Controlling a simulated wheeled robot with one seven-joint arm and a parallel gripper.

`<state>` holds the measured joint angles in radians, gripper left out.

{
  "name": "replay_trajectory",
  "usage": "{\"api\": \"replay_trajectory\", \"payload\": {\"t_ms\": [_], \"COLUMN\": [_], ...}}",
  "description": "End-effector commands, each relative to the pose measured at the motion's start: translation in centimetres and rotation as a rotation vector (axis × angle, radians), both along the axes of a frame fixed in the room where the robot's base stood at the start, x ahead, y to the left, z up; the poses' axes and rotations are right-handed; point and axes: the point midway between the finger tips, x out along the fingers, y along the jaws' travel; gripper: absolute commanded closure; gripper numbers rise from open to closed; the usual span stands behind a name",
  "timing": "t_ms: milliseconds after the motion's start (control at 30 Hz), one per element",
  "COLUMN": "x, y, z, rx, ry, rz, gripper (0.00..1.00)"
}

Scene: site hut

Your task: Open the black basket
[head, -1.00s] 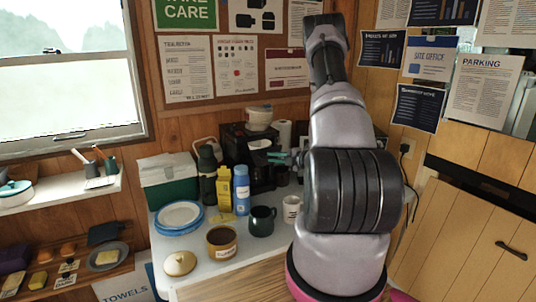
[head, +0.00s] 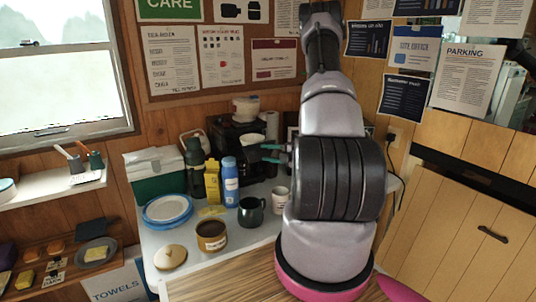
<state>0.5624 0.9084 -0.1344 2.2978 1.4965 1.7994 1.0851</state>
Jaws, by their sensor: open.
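A black coffee machine (head: 222,134) stands at the back of the white counter, with a pale container on top. The black basket cannot be told apart clearly; it may be part of this machine's dark front. My gripper (head: 269,153) has teal fingers, open and empty, pointing left just at the right side of the machine's front. I cannot tell whether the fingers touch it. My arm covers the area right of the machine.
On the counter (head: 205,262) stand a blue bottle (head: 230,183), a yellow carton (head: 212,181), a dark flask (head: 195,168), a green mug (head: 251,211), a white mug (head: 280,199), a brown pot (head: 211,236), plates (head: 167,210) and a green cooler (head: 156,177).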

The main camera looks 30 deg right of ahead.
Motion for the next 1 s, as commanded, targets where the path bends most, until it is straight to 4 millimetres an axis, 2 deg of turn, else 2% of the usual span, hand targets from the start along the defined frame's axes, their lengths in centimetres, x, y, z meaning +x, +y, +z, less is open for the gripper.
{"api": "replay_trajectory", "payload": {"t_ms": [167,400,600,733,1000], "x": [-1.7,-6.1,-8.7,-9.4,-9.6], "y": [-1.0,-3.0,-4.2,-4.4,-4.5], "z": [0.4,1.3,2.0,2.1,2.1], "rx": [0.0,0.0,-0.001,0.0,0.001], "ry": [0.002,0.002,0.0,0.0,0.0], "rz": [-0.005,-0.006,-0.004,-0.002,-0.001], "gripper": [0.54,0.54,0.54,0.54,0.54]}}
